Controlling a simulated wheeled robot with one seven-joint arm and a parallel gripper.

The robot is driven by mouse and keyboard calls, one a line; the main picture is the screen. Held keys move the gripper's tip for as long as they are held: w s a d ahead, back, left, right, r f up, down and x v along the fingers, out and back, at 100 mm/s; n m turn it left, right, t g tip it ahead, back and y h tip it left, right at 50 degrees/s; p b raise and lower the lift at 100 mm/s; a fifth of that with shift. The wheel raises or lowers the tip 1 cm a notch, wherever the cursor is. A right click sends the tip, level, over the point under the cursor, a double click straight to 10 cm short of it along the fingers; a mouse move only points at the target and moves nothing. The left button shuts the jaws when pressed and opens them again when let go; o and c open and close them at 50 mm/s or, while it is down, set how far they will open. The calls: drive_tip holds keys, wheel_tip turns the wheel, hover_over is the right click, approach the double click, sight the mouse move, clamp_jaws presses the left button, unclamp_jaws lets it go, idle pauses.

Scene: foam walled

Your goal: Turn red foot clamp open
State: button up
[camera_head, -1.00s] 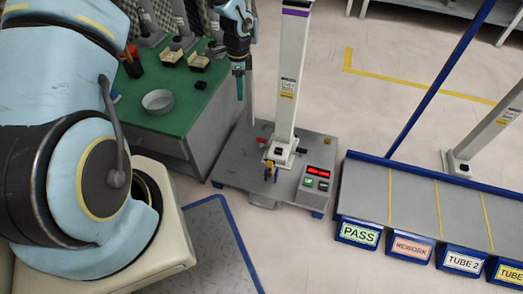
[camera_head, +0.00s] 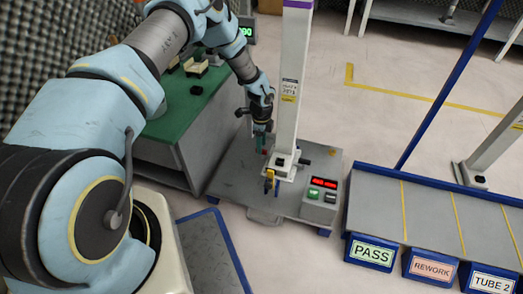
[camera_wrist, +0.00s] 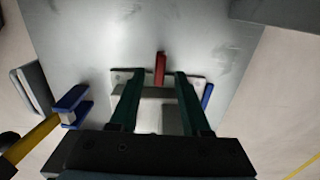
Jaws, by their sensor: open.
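The red foot clamp (camera_wrist: 160,68) shows in the wrist view as a short upright-looking red lever at the far edge of a pale foot plate. My gripper (camera_wrist: 151,78) is open, with its two green fingers on either side of the lever in that view and a gap on each side. I cannot tell whether the fingertips are down at the lever's height. In the head view my gripper (camera_head: 262,143) points down at the left side of the column's foot. The red clamp is mostly hidden behind the fingers there.
The white column (camera_head: 290,95) rises just right of my gripper. A yellow clamp (camera_head: 269,180) is at the foot's front, and a black handle (camera_head: 304,161) at its right. A button box (camera_head: 321,196) stands on the front right of the grey base plate (camera_head: 235,165).

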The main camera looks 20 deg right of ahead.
drive_tip(key=shift+f, duration=0.9)
clamp_jaws()
